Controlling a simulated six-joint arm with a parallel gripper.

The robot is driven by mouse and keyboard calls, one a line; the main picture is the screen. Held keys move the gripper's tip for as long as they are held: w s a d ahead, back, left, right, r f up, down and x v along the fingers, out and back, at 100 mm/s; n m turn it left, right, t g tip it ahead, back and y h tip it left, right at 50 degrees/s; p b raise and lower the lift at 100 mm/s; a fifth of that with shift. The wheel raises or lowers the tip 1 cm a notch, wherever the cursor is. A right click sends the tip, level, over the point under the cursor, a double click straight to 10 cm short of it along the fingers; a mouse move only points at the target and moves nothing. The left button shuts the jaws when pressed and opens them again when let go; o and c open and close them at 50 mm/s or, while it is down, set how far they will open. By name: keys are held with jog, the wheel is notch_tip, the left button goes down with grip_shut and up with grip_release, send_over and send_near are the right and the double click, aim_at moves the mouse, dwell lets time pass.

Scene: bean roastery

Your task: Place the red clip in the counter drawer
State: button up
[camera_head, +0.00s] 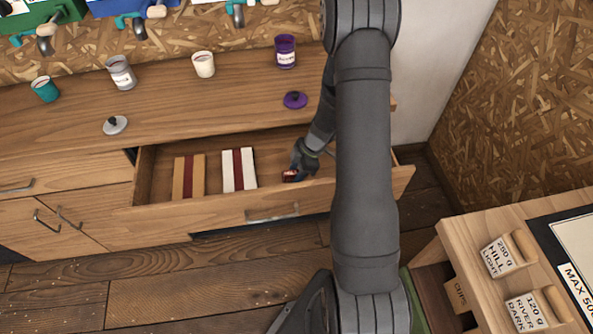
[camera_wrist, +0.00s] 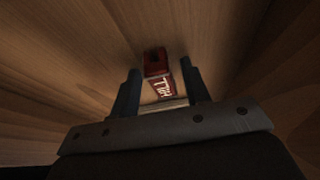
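The red clip (camera_wrist: 155,62) lies between the two fingers of my gripper (camera_wrist: 160,72) in the wrist view, with a narrow gap showing on each side. The clip has white lettering and sits slightly tilted relative to the fingers. The counter drawer (camera_head: 265,212) is pulled open in the head view. My gripper (camera_head: 298,172) reaches down into its right part, with the red clip (camera_head: 290,176) at its tips, at or near the drawer floor. Whether the clip touches the floor is unclear. My arm hides part of the drawer's right side.
Two striped packets, one brown (camera_head: 188,177) and one white (camera_head: 238,170), lie in the drawer's left part. On the counter above stand several jars, with a grey lid (camera_head: 115,125) and a purple lid (camera_head: 295,100). A wooden table (camera_head: 460,240) is at the lower right.

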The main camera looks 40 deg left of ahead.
jog(key=v, duration=1.2)
jog(key=shift+r, duration=0.15)
jog(key=x, duration=1.2)
jog(key=shift+r, duration=1.2)
